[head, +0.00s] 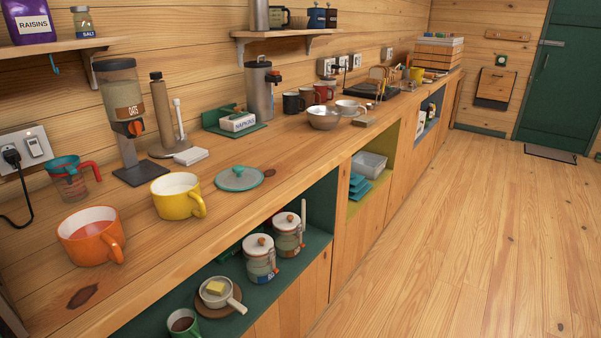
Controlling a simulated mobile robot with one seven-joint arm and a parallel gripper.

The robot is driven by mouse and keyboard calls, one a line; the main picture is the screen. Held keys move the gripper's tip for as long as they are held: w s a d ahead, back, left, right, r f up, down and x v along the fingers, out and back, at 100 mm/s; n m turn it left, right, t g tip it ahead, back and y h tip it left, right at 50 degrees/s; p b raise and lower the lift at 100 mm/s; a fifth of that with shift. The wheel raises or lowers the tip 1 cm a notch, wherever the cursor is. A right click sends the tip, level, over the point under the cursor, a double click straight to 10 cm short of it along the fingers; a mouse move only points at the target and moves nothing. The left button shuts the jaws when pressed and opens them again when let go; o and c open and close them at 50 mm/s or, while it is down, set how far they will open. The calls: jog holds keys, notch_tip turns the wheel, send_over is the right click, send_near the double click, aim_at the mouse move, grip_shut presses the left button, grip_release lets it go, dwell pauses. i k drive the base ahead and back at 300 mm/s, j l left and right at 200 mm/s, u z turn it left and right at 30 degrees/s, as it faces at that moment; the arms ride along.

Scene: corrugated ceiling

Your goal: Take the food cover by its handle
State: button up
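A round teal lid (239,178) with a small knob handle on top lies flat on the wooden counter (215,225), near its front edge. It is the only thing in view that looks like a food cover. A yellow mug (179,197) stands just left of the lid, apart from it. The lid's top and knob are unobstructed. My gripper does not show in the head view.
An orange mug (91,237), a measuring jug (70,178), an oats dispenser (125,110) and a paper-towel stand (166,115) are left of the lid. A napkin holder (236,121) stands behind. Jars (260,260) sit on the shelf below. The floor (460,220) is clear.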

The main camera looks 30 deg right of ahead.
aim_at(239, 178)
jog(key=z, duration=0.45)
jog(key=u, duration=0.25)
jog(key=l+u, duration=0.8)
jog(key=k+l+u, duration=0.2)
jog(key=l, duration=0.8)
jog(key=i+l, duration=0.1)
jog(key=l, duration=0.15)
jog(key=i+l, duration=0.25)
jog(key=i, duration=0.7)
